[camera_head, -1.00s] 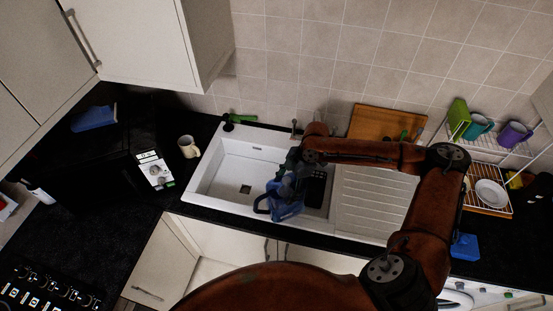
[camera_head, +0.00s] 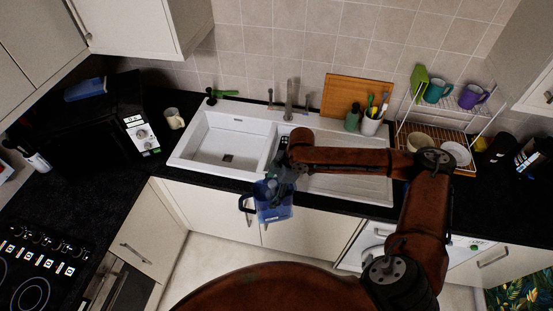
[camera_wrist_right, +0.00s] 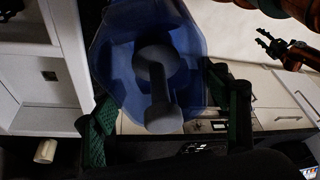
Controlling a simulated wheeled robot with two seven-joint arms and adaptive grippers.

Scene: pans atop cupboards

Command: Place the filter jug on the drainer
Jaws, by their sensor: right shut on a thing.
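The filter jug (camera_head: 273,205) is clear blue with a dark handle. It hangs in my right gripper (camera_head: 278,180), in front of the sink's front edge, with cupboard doors behind it. In the right wrist view the blue jug (camera_wrist_right: 112,75) lies between the green-padded fingers of the right gripper (camera_wrist_right: 158,112), which is shut on it. The drainer (camera_head: 350,188) is the ribbed white board right of the sink bowls, partly hidden by my right arm. My left gripper (camera_wrist_right: 283,50) shows only in the right wrist view, open and empty.
A tap (camera_head: 289,100) stands behind the sink (camera_head: 196,150). A utensil pot (camera_head: 370,124) and chopping board (camera_head: 357,93) stand behind the drainer. A wire dish rack (camera_head: 438,128) with mugs and bowls is to the right. A mug (camera_head: 174,119) sits left of the sink.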

